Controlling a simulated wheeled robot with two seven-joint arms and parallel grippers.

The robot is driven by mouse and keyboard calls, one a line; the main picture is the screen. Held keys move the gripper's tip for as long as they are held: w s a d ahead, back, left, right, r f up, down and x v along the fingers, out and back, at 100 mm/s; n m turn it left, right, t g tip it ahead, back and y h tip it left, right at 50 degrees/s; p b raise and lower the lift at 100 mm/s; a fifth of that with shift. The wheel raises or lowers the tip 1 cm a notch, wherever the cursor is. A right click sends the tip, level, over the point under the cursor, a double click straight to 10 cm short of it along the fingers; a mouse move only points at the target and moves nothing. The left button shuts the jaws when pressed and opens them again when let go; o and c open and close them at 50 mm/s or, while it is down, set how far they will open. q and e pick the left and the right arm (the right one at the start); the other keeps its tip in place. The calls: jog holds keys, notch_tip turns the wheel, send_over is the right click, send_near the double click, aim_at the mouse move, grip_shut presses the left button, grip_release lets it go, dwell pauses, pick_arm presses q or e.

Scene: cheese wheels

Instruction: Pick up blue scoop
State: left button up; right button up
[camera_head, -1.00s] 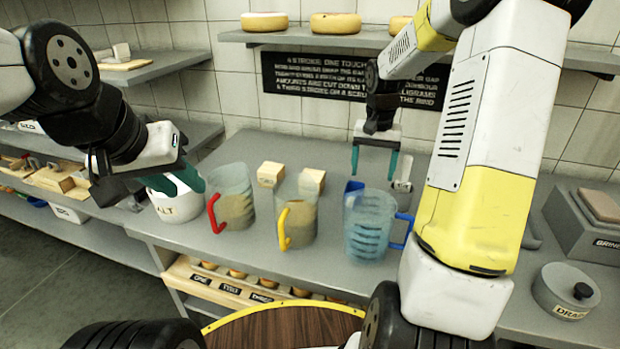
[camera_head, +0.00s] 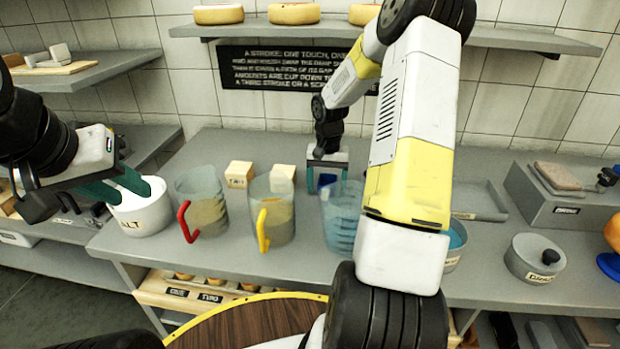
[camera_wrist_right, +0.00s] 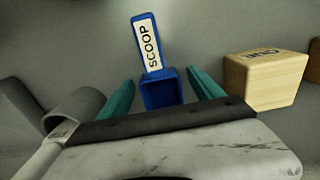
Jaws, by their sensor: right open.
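The blue scoop (camera_head: 327,181) is behind the blue-handled jug in the head view, and its lower part is hidden there. The right wrist view shows the scoop (camera_wrist_right: 161,91) with its bowl close between my fingertips and its handle, labelled SCOOP, pointing away. My right gripper (camera_head: 327,174) is open, with one finger on each side of the scoop. The wrist view shows gaps between the fingers (camera_wrist_right: 163,90) and the scoop. My left gripper (camera_head: 134,192) is open and empty, over the white salt bowl (camera_head: 145,212).
Jugs with a red handle (camera_head: 203,203), a yellow handle (camera_head: 272,212) and blue markings (camera_head: 341,222) stand in front of the scoop. Labelled wooden blocks (camera_head: 240,174) (camera_wrist_right: 266,82) stand beside it. A grey curved object (camera_wrist_right: 75,108) lies left of the gripper in the wrist view.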

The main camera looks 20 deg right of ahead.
jog(key=c, duration=1.4)
notch_tip(320, 180, up, 10)
